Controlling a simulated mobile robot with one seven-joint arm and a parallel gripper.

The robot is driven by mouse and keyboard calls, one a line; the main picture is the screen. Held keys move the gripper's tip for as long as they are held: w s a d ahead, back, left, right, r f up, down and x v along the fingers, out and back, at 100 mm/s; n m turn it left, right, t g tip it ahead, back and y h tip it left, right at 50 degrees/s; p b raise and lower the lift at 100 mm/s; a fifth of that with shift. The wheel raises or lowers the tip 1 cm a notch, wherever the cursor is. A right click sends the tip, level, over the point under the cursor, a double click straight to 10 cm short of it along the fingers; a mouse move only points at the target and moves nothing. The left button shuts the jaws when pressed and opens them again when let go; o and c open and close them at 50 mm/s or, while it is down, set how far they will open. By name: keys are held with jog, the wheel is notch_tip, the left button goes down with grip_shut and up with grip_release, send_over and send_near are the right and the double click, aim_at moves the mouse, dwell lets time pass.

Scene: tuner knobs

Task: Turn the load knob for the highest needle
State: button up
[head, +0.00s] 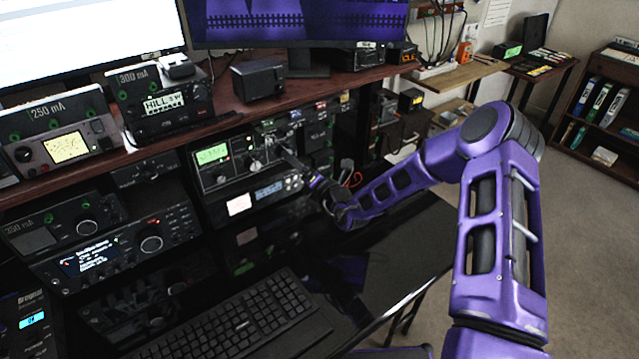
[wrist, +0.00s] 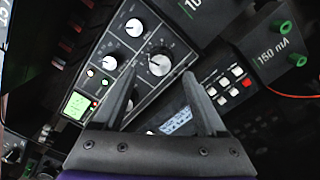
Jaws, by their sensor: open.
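A grey tuner panel (head: 229,178) stands in the rack at the middle of the head view, with a green-lit display (head: 212,154) and several knobs. The panel also shows in the wrist view, with its green display (wrist: 77,105), a large dark knob (wrist: 159,64) and two smaller knobs (wrist: 134,27) and (wrist: 109,62). I cannot read which is the load knob, nor make out a needle. My gripper (wrist: 160,70) is open; the large knob appears between its fingertips, but contact cannot be told. In the head view my gripper (head: 284,153) reaches the panel's right side.
A unit with a white-lit display (head: 239,204) sits just below the tuner. A keyboard (head: 225,325) lies on the black desk in front. Radios and a yellow-lit meter (head: 68,147) stand to the left. Another panel (wrist: 228,88) with buttons is close right in the wrist view.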

jog(key=v, duration=1.3)
jog(key=shift+s+d, duration=0.25)
jog(key=shift+s, duration=0.05)
